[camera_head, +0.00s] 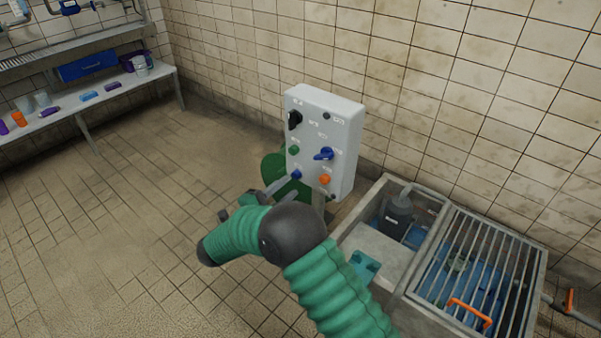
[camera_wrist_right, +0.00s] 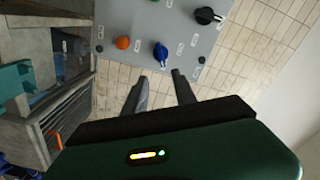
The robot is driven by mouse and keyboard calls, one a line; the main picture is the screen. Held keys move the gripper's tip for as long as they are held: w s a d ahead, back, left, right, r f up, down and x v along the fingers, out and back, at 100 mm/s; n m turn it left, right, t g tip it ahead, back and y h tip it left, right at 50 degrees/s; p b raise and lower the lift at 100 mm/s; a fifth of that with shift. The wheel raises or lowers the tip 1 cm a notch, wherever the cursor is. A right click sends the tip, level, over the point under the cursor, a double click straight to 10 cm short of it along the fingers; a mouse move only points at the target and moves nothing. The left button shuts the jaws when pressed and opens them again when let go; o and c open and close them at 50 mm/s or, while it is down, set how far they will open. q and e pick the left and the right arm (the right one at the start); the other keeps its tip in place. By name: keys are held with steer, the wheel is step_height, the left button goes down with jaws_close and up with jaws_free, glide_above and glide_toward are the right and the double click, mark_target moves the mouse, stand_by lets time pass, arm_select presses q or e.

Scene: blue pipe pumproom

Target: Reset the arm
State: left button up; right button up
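My right arm, in green ribbed sleeves with a dark joint, reaches up from the bottom of the head view. My right gripper (camera_head: 272,192) is in front of the lower part of a grey control box (camera_head: 338,122). In the right wrist view the two dark fingers of the gripper (camera_wrist_right: 160,90) stand apart with nothing between them. Their tips point at the box's edge, near a blue knob (camera_wrist_right: 160,54). Whether they touch the box cannot be told. My left gripper does not show.
The box carries a black knob (camera_head: 295,120), a blue knob (camera_head: 324,154), an orange button (camera_head: 325,179) and a green button (camera_head: 293,150). A sump with a metal grate (camera_head: 474,262) lies at right. A bench (camera_head: 66,110) with small items stands at left. The tiled floor between is clear.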

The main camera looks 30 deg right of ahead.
steer(key=shift+s+a, duration=0.2)
steer(key=shift+a, duration=0.3)
